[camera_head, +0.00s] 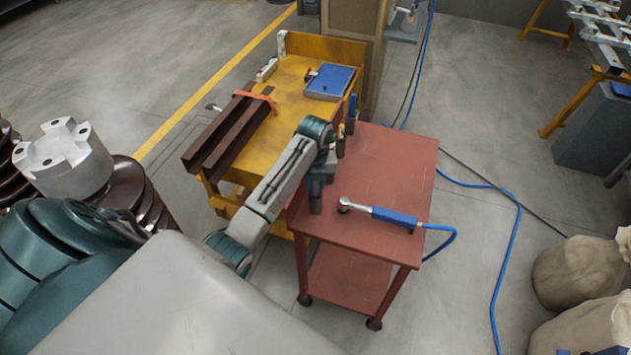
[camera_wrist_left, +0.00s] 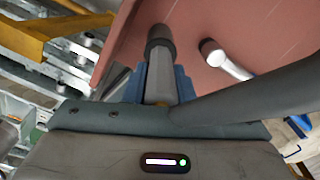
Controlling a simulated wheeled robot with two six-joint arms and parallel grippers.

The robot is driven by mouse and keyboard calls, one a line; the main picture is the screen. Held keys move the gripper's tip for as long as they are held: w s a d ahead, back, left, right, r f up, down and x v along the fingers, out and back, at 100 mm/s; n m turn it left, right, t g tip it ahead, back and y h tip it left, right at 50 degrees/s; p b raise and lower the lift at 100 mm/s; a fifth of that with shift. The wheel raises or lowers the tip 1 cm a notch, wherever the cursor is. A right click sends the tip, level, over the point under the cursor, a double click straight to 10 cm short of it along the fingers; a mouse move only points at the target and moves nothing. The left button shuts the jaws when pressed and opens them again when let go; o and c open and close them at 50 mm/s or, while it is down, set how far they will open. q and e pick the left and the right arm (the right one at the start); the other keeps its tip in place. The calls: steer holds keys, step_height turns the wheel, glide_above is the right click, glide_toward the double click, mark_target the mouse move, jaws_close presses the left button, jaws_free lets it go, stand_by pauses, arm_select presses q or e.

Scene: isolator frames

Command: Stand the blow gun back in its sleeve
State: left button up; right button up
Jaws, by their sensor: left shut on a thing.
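I cannot tell for certain that this is the blow gun. A tool with a blue handle (camera_head: 394,217), a silver head and a blue hose lies flat on the cart, right of the gripper. Its silver head also shows in the left wrist view (camera_wrist_left: 225,58). I cannot make out the sleeve for certain. My right gripper is not in view.
A yellow table (camera_head: 291,72) with brown beams (camera_head: 231,130) and a blue tray (camera_head: 330,82) adjoins the cart. The blue hose (camera_head: 450,240) hangs off the cart's right side. The cart's far right top is clear.

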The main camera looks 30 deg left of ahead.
arm_select(q)
steer(key=o, duration=1.1)
steer(key=shift+c, duration=0.2)
step_height(320, 180, up, 4)
steer(key=shift+r+b, duration=0.15)
steer(key=shift+b, duration=0.75)
step_height(320, 180, up, 5)
steer(key=p, duration=0.3)
steer(key=shift+r, duration=0.1)
steer(key=shift+r+p, duration=0.7)
steer(key=shift+p, duration=0.25)
